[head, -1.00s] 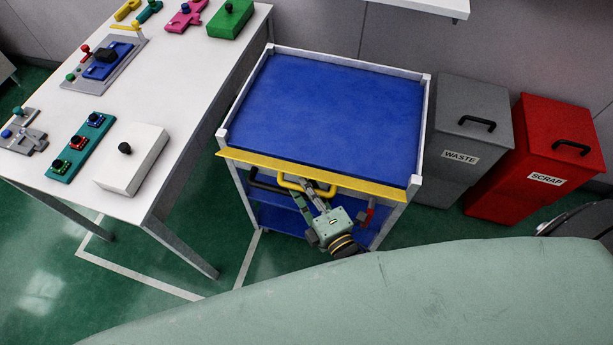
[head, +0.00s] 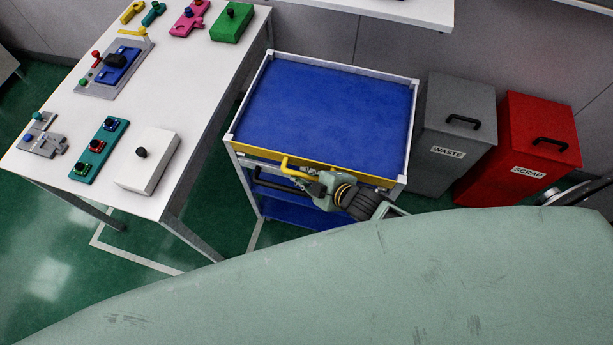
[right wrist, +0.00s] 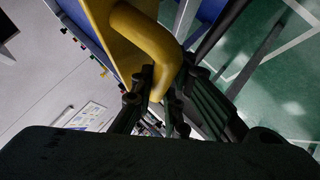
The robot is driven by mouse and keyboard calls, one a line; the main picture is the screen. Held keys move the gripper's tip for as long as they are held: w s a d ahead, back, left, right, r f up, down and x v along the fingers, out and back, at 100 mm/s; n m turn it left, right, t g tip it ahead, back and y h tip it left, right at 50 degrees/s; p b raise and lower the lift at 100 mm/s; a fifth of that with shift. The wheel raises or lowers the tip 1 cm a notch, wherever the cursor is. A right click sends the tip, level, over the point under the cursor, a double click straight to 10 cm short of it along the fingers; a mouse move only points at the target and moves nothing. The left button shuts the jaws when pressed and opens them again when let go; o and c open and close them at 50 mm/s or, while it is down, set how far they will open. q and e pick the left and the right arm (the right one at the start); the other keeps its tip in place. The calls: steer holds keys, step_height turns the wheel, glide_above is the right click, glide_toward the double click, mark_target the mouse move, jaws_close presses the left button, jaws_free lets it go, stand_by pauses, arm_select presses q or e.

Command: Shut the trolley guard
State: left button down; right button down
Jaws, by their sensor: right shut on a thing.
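The trolley (head: 320,105) stands right of the table, with a blue top in a white frame. A yellow bar handle (head: 292,162) sticks out from the guard. My right gripper (head: 303,175) is shut on this handle. The right wrist view shows the fingers (right wrist: 155,85) around the bent yellow handle (right wrist: 137,28). My left gripper is not in view.
A white table (head: 110,135) with several coloured fixtures stands at the left. A grey waste bin (head: 455,135) and a red scrap bin (head: 530,150) stand close to the trolley's right. A dark bar (head: 272,186) shows below the guard. Green floor is free in front of the table.

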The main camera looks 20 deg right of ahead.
steer(key=shift+w+d+r+m+g, duration=0.15)
steer(key=shift+w+r+m+g, duration=0.15)
steer(key=shift+g, duration=0.1)
steer(key=shift+s+f, duration=0.1)
steer(key=c, duration=2)
jaws_free()
steer(key=v, duration=1.2)
